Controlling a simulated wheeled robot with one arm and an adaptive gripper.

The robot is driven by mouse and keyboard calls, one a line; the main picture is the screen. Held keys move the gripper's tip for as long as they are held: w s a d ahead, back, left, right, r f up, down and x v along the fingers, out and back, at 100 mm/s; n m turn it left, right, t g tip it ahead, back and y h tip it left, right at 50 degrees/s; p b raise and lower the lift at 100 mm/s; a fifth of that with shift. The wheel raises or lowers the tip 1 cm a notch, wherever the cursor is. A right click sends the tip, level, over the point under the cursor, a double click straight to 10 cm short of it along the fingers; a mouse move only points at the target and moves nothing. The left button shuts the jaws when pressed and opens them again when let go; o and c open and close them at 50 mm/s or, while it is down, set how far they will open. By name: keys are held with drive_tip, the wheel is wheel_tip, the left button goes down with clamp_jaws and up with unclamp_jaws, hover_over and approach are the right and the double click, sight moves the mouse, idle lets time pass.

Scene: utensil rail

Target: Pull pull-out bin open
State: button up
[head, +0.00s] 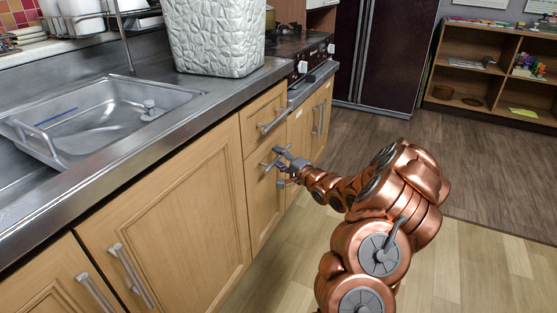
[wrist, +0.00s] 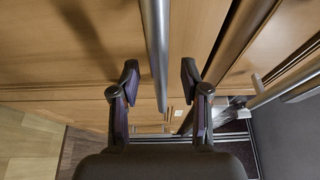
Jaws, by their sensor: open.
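The pull-out bin appears to be the narrow light-wood front (head: 262,210) under a small drawer in the counter; it looks shut, flush with its neighbours. My gripper (head: 283,162) is at the upper part of this front, by its metal handle (head: 267,163), which it partly hides. In the wrist view my gripper (wrist: 160,78) is open, one dark finger on each side of the grey handle bar (wrist: 157,45). Gaps show between the bar and both fingers. The bin's inside is hidden.
The small drawer (head: 263,107) with its own handle is just above. A cabinet door (head: 175,225) lies left and an oven (head: 312,75) right. A white textured basket (head: 217,40) stands on the counter. The wooden floor (head: 470,265) before the cabinets is clear.

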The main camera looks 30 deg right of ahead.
drive_tip(key=shift+w, duration=0.25)
clamp_jaws()
idle(0.3)
